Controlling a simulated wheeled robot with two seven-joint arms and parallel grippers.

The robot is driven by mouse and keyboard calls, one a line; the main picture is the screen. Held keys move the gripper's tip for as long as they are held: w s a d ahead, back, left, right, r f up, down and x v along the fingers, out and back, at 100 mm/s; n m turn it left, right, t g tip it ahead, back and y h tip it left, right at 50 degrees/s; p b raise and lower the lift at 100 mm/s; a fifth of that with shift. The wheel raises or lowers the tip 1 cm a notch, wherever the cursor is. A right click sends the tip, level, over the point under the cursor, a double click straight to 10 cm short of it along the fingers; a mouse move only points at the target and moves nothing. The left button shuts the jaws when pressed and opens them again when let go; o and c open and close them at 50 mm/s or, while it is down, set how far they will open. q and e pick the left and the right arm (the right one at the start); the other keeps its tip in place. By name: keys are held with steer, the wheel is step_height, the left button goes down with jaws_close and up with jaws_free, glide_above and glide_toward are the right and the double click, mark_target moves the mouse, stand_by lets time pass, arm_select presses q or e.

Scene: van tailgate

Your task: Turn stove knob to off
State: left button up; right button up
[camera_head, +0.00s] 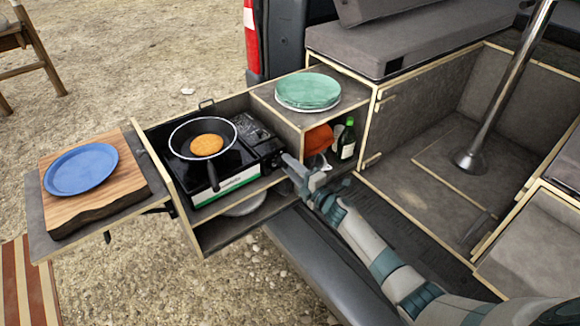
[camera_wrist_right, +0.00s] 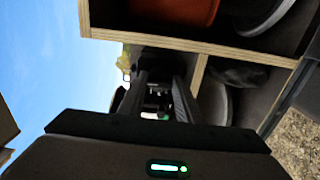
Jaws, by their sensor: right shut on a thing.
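The camping stove (camera_head: 224,184) sits in the pull-out wooden unit, black on top with a white and green front. My right gripper (camera_head: 286,160) reaches to the right end of the stove's front, where the knob is. In the right wrist view its two dark fingers (camera_wrist_right: 160,85) point at the stove's dark end and are shut on the knob. The knob itself is mostly hidden by the fingers, and I cannot tell its angle. A black frying pan (camera_head: 186,133) with an orange-brown round food (camera_head: 206,145) stands on the stove. My left gripper is not in view.
A green plate stack (camera_head: 308,92) stands on the shelf right of the stove. Below it are an orange item (camera_head: 319,139) and a dark bottle (camera_head: 347,139). A blue plate (camera_head: 80,170) lies on a wooden board (camera_head: 128,189) at left. The pan handle points forward.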

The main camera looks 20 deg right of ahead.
steer(key=o, duration=1)
steer(key=shift+s, duration=0.1)
arm_select(q)
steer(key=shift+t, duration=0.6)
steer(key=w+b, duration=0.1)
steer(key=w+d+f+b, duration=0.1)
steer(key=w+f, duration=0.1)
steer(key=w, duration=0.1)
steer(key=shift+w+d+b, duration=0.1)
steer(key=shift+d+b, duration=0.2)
steer(key=shift+b, duration=0.1)
arm_select(e)
steer(key=v, duration=1.7)
steer(key=shift+d, duration=0.1)
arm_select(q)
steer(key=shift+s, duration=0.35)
